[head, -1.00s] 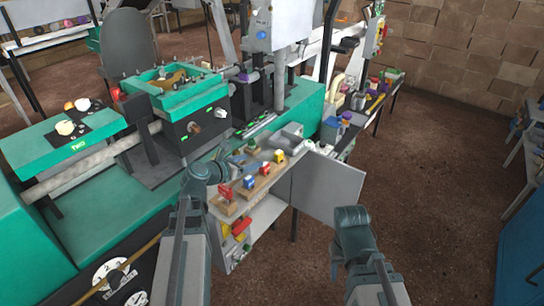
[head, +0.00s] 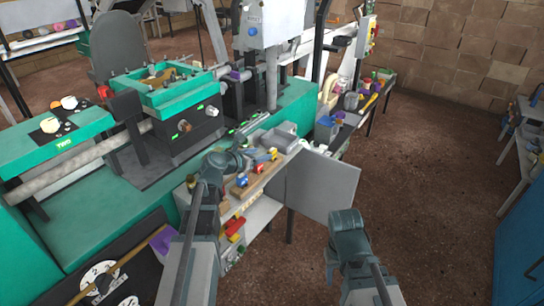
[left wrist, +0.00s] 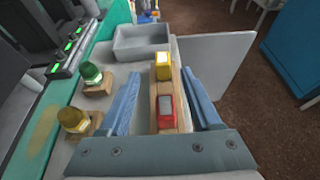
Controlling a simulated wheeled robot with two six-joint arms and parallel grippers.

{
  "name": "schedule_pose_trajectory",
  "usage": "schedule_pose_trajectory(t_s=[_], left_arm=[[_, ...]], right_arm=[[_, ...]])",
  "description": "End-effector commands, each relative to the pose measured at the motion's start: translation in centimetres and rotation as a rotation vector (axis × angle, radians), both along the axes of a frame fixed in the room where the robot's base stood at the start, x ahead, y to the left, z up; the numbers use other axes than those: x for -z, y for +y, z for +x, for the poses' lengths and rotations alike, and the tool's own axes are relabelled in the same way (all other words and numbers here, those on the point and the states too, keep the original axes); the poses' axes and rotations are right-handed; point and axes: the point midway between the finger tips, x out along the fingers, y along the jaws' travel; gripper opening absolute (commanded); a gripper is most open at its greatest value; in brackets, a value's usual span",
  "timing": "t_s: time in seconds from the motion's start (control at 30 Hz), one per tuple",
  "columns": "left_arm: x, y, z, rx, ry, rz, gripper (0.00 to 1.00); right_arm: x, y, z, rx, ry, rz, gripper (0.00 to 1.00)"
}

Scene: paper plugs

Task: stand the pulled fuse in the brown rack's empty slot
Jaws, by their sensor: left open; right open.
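The brown rack (head: 257,181) lies on the grey shelf and also shows in the left wrist view (left wrist: 164,89). A yellow fuse (head: 272,155) and a red fuse (left wrist: 167,106) stand in it. A blue fuse (head: 241,180) shows in the head view. My right gripper (head: 347,222) is open and away from the rack.
A grey bin (left wrist: 140,42) lies beyond. A grey panel (head: 318,185) stands right of the shelf. The floor on the right is clear.

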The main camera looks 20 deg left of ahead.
Motion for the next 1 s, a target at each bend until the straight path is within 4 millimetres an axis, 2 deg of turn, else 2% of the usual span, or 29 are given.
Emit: schedule_pose_trajectory(t_s=[0.3, 0.57, 0.9, 0.93, 1.0], left_arm=[[1.5, -1.7, 3.9, -0.001, 0.0, 0.0, 0.65], [1.5, -1.9, 4.0, -0.002, 0.0, 0.0, 0.65], [1.5, -1.9, 4.0, -0.002, 0.0, 0.001, 0.04], [1.5, -1.9, 4.0, -0.002, 0.0, 0.001, 0.0], [1.5, -1.9, 4.0, -0.002, 0.0, 0.001, 0.0]], right_arm=[[1.5, 0.0, 0.0, 0.0, 0.0, 0.0, 0.5], [1.5, 0.0, 0.0, 0.0, 0.0, 0.0, 0.5], [1.5, 0.0, 0.0, 0.0, 0.0, 0.0, 0.5], [1.5, 0.0, 0.0, 0.0, 0.0, 0.0, 0.5], [1.5, 0.0, 0.0, 0.0, 0.0, 0.0, 0.5]])
